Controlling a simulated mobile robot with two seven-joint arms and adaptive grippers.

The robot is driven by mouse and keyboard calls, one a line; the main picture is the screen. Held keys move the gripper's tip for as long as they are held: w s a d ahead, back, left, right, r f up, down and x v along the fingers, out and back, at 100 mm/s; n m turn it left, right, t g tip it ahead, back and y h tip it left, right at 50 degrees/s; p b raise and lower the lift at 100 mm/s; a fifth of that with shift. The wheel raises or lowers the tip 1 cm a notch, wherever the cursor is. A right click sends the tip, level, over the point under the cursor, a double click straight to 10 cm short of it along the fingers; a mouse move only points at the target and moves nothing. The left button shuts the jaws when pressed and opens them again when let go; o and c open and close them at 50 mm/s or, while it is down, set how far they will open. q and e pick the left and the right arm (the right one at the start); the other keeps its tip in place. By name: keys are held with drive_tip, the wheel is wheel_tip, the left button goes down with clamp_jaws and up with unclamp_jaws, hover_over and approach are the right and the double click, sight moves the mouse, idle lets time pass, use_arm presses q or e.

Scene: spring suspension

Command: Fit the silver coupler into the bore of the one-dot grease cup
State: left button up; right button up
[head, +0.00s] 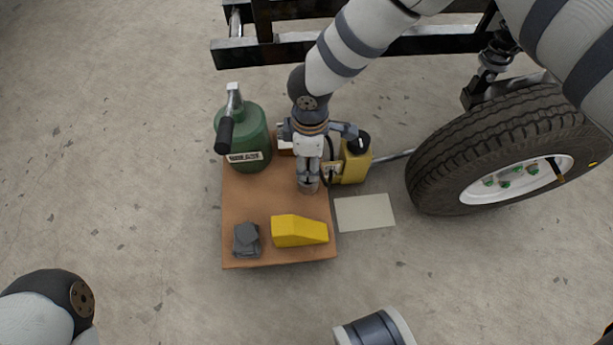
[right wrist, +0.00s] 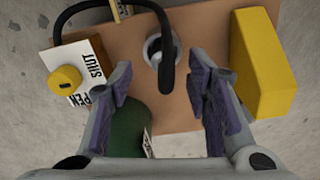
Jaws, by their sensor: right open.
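The silver coupler (head: 308,187) appears to be the short round metal piece standing on the brown board (head: 235,205), just below my right gripper (head: 309,174). In the right wrist view a silver round piece with a dark centre (right wrist: 153,52) lies beyond my right gripper (right wrist: 164,88), whose fingers are spread and hold nothing. A black hose (right wrist: 125,7) arcs across that view and partly covers the silver piece. Small green fittings (head: 505,182) show on the wheel hub. I cannot make out a one-dot grease cup. My left gripper is out of view.
On the board are a green canister (head: 250,140) with a pump handle, a yellow wedge (head: 298,231) and a grey block (head: 246,240). A yellow jug (head: 355,165) and a pale card (head: 364,212) are beside it. The tyre (head: 440,160) is at right.

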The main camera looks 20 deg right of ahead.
sight(308, 170)
wheel_tip(308, 170, down, 4)
drive_tip(key=shift+s+r+b, duration=0.1)
drive_tip(key=shift+b, duration=0.5)
drive_tip(key=shift+a+r, duration=0.1)
clamp_jaws()
